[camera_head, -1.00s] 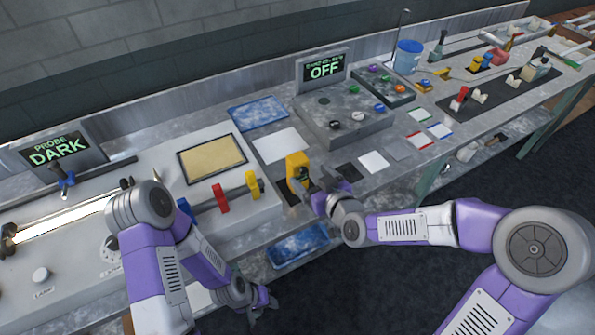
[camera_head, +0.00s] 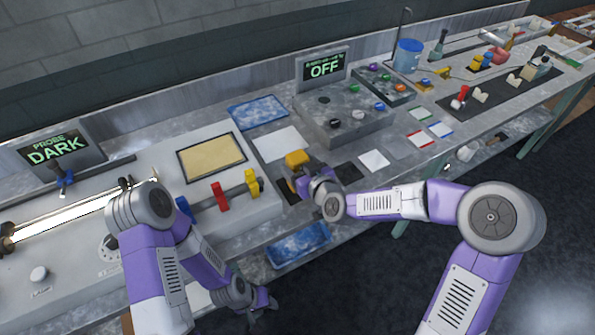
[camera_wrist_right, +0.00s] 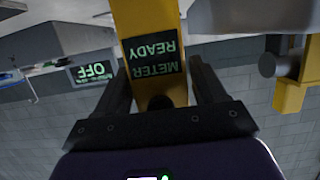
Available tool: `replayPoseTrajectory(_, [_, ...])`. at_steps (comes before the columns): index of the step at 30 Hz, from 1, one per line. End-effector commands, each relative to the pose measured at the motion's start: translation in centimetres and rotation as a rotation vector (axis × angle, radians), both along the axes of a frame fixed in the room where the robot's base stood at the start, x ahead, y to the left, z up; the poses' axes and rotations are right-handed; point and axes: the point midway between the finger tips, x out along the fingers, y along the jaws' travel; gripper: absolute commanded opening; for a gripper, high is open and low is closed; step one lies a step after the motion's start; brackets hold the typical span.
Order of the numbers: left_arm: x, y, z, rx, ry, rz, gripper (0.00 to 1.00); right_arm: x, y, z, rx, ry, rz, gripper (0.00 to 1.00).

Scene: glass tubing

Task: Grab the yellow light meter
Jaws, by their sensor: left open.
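The yellow light meter (camera_head: 296,158) stands on the bench near its front edge, right of the panel with the coloured clamps. In the right wrist view the meter (camera_wrist_right: 150,25) shows a dark screen reading METER READY. My right gripper (camera_head: 300,182) is at the meter and hides its lower part. In the wrist view its two fingers (camera_wrist_right: 158,75) lie on either side of the meter's body; whether both press on it I cannot tell. My left gripper (camera_head: 266,302) is open and empty, low in front of the bench, away from the meter.
Red and yellow clamps (camera_head: 220,196) stand just left of the meter. A grey control box (camera_head: 342,122) and the OFF display (camera_head: 323,67) are behind it. Flat white and dark squares (camera_head: 374,160) lie to its right. A blue tray (camera_head: 298,243) lies below.

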Motion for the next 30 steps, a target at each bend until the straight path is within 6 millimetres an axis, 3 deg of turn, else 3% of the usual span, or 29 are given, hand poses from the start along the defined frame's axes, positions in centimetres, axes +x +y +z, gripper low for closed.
replayPoseTrajectory(1, [0.0, 0.0, 0.0, 0.000, 0.000, 0.000, 0.43, 0.0, 0.0, 0.0, 0.000, 0.000, 0.000, 0.62])
replayPoseTrajectory(9, [0.0, 0.0, 0.0, 0.000, 0.000, 0.000, 0.43, 0.0, 0.0, 0.1, 0.000, -0.002, 0.000, 0.24])
replayPoseTrajectory(17, [0.0, 0.0, 0.1, 0.000, 0.000, 0.000, 0.43, 0.0, 0.0, 0.6, 0.000, -0.004, 0.000, 0.24])
replayPoseTrajectory(30, [0.0, 0.0, 2.2, 0.000, 0.000, 0.000, 0.43, 0.0, 0.0, 8.7, 0.000, -0.006, 0.000, 0.24])
